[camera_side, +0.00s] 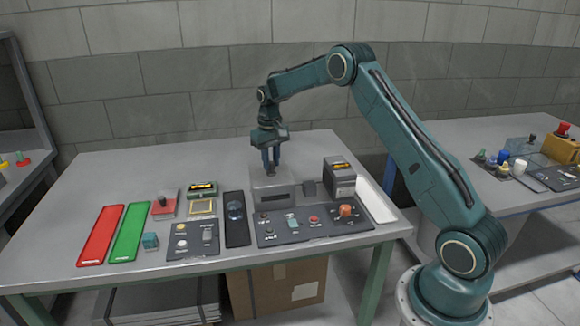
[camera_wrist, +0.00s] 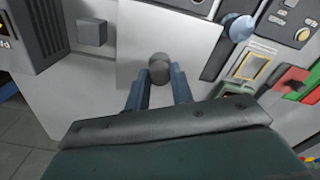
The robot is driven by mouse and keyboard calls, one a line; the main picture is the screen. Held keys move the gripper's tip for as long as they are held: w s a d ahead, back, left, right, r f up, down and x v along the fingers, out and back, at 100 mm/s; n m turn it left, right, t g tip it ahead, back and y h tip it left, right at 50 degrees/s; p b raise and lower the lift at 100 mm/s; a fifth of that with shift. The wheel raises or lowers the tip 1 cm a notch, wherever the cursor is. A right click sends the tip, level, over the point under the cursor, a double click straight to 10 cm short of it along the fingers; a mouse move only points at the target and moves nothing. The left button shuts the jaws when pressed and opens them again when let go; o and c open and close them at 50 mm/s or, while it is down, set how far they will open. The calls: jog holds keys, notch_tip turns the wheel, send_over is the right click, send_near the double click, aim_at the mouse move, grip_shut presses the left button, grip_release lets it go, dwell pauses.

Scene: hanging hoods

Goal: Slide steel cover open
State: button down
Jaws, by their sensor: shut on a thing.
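The steel cover (camera_side: 263,183) is a pale grey plate at the back middle of the table, just behind the dark control panel. In the wrist view, the cover (camera_wrist: 190,45) fills the upper middle and carries a round dark grey knob (camera_wrist: 159,66) near its edge. My gripper (camera_side: 271,170) points straight down over the cover, its blue fingers at the knob. In the wrist view, the fingers of my gripper (camera_wrist: 159,80) sit on either side of the knob and are shut on it. The exact contact is partly hidden.
A dark grey box with a yellow label (camera_side: 340,178) stands close on the right, with a small grey block (camera_side: 309,188) beside the cover. The control panel (camera_side: 310,226) lies in front. Red (camera_side: 100,236) and green (camera_side: 130,232) trays lie at left. The table's back left is clear.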

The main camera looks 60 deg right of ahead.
jog(key=c, duration=1.4)
grip_release()
jog(key=shift+w+a, duration=0.3)
jog(key=shift+c, duration=0.2)
jog(key=shift+o, duration=1.2)
jog(key=shift+s+d, duration=0.1)
notch_tip(320, 180, up, 14)
